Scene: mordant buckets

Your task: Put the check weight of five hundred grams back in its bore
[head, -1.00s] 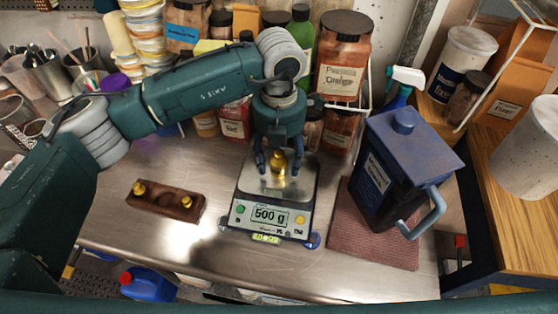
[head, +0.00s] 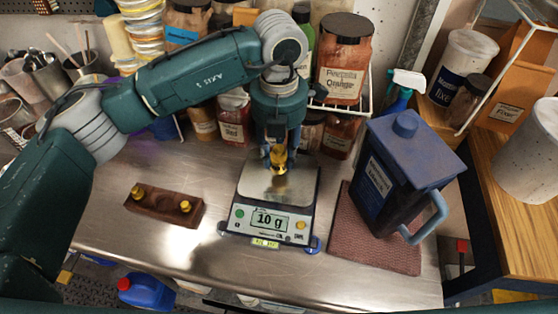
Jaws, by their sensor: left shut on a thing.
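The brass check weight (head: 278,160) is held between the fingers of my left gripper (head: 278,150), upright just above the pan of the bench scale (head: 270,186). The scale's display reads 10 g. Its upper part is partly hidden by the fingers. The dark wooden weight block (head: 160,211) lies on the metal bench to the left of the scale. Two smaller brass weights stand in it, one at the left end (head: 138,192) and one at the right (head: 185,206). A dark hollow shows between them. My right gripper is not in view.
A blue jug (head: 400,170) stands on a reddish mat (head: 350,245) right of the scale. Jars, including an orange one (head: 340,75), line the back behind my arm. The bench (head: 215,205) between block and scale is clear.

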